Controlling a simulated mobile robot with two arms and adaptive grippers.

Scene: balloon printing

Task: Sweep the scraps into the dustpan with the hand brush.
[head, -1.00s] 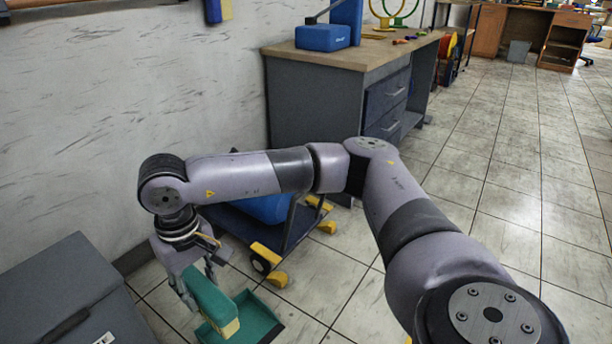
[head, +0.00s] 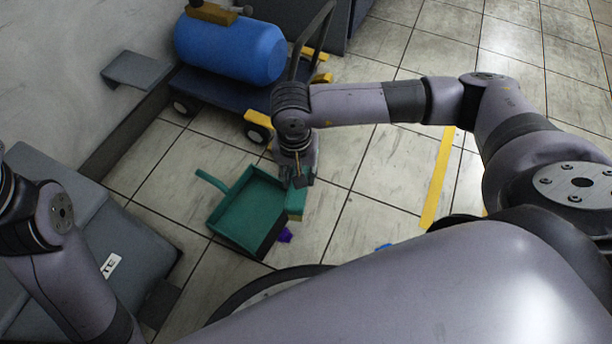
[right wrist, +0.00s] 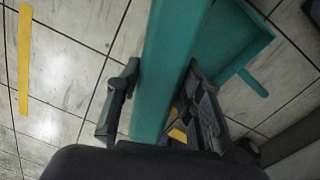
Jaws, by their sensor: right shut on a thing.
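The green dustpan (head: 243,212) lies on the tiled floor in the head view, its handle toward the upper left. It also shows in the right wrist view (right wrist: 232,40). My right gripper (head: 299,181) is shut on the green hand brush (head: 296,203), which is at the right edge of the dustpan. In the right wrist view the brush (right wrist: 165,75) is between the fingers. A purple scrap (head: 285,235) lies on the floor just beyond the dustpan's lower right edge. A blue scrap (head: 383,247) lies farther right, partly hidden by my arm. My left gripper is out of view.
A cart carrying a blue tank (head: 230,48) stands behind the dustpan, with yellow-covered wheels. A grey box (head: 125,240) is at the left, by the wall. Yellow floor tape (head: 438,180) runs at the right. Tiles between dustpan and tape look clear.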

